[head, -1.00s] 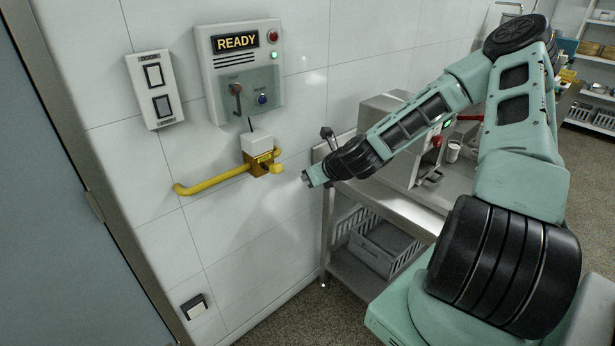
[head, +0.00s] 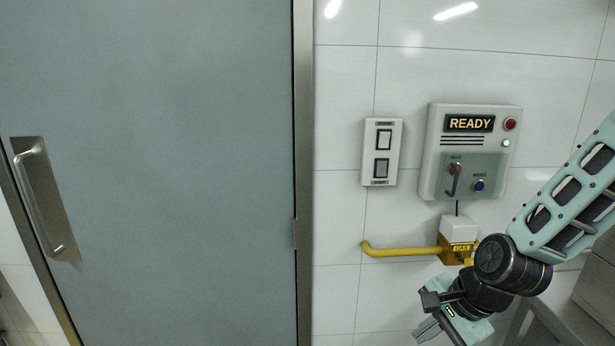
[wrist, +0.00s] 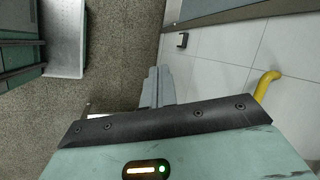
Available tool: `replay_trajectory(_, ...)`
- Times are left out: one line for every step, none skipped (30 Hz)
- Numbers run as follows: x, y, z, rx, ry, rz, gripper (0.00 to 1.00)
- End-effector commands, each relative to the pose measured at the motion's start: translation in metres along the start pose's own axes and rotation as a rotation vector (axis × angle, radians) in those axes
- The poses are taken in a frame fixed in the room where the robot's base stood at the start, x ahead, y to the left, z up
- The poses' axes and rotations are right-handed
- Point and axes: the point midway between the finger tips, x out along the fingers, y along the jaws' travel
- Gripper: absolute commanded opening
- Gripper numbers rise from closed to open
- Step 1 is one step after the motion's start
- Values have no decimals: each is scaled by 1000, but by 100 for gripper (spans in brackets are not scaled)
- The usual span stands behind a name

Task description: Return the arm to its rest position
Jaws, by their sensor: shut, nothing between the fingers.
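My arm comes in from the right side of the head view, a mint-green link with black joints. My gripper (head: 428,330) hangs at the lower end of it, in front of the white tiled wall and below the yellow pipe. In the wrist view my gripper's fingers (wrist: 157,88) lie together, shut and empty, with floor and wall beyond them. The rest of my arm is cut off by the right edge of the head view.
A control box (head: 470,152) reading READY and a switch plate (head: 381,152) are on the wall. The yellow pipe (head: 405,251) runs below them. A grey door (head: 160,150) with a metal handle (head: 44,200) fills the left. Floor (wrist: 115,50) shows clear below my gripper.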

Motion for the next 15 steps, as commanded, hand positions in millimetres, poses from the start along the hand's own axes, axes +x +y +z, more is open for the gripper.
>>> replay_trajectory(-2,4,20,-152,-3,41,0)
replay_trajectory(-4,8,31,-241,-9,68,0)
replay_trajectory(-8,13,44,-358,-17,102,0)
replay_trajectory(-12,17,54,-444,-24,126,0)
replay_trajectory(-15,21,64,-532,-32,149,0)
replay_trajectory(-20,27,76,-645,-42,178,0)
replay_trajectory(-25,32,86,-730,-51,199,0)
replay_trajectory(-30,36,94,-814,-60,220,0)
replay_trajectory(-36,43,105,-924,-75,247,0)
replay_trajectory(-41,48,114,-1007,-86,265,0)
replay_trajectory(-47,53,121,-1086,-97,282,0)
replay_trajectory(-54,60,131,-1189,-112,302,0)
replay_trajectory(-59,66,137,-1261,-125,317,0)
replay_trajectory(-64,71,143,-1329,-137,330,0)
replay_trajectory(-71,77,150,-1412,-153,345,0)
